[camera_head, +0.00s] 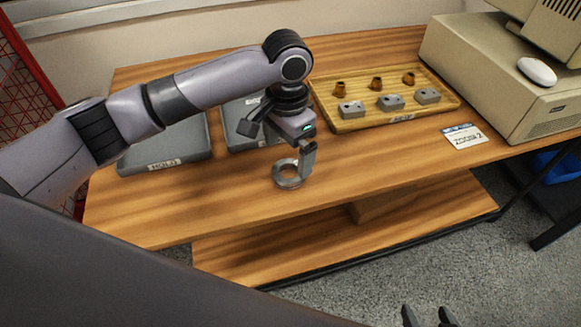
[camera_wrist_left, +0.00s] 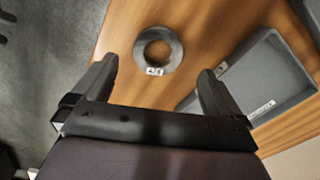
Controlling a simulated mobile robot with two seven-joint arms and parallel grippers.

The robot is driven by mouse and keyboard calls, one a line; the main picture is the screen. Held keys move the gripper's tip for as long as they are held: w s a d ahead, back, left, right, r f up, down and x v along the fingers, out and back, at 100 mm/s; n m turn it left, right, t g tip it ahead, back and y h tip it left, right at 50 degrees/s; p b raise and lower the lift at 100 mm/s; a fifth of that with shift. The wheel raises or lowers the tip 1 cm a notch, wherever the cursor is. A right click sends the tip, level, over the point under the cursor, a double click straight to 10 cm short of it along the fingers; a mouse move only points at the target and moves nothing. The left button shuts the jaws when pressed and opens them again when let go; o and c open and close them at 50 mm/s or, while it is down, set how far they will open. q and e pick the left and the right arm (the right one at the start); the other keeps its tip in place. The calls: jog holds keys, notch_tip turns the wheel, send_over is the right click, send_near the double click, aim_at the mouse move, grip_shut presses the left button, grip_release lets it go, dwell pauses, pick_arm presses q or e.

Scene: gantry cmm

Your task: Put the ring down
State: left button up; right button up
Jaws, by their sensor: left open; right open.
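The grey metal ring (camera_head: 288,185) lies flat on the wooden table near its front edge. It also shows in the left wrist view (camera_wrist_left: 139,52), with a small white label on its rim. My left gripper (camera_head: 306,160) is just above and beside the ring in the head view, and its finger partly hides the ring. In the left wrist view my left gripper (camera_wrist_left: 157,67) has its two fingers wide apart, with the ring beyond and between the tips. Contact cannot be told. My right gripper (camera_head: 428,314) is open and empty at the bottom edge.
Two grey labelled trays (camera_head: 166,163) (camera_head: 236,140) lie behind my left arm. A wooden tray (camera_head: 440,107) holds grey blocks and brown pieces. Table right of the ring is clear.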

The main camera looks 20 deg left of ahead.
aim_at(289, 176)
pick_arm(q)
notch_tip(289, 176, down, 5)
jog(key=shift+s+b, duration=0.15)
jog(key=shift+b, duration=0.2)
jog(key=shift+d, duration=0.1)
jog(key=c, duration=1.4)
jog(key=shift+r, duration=0.15)
jog(key=shift+c, duration=0.7)
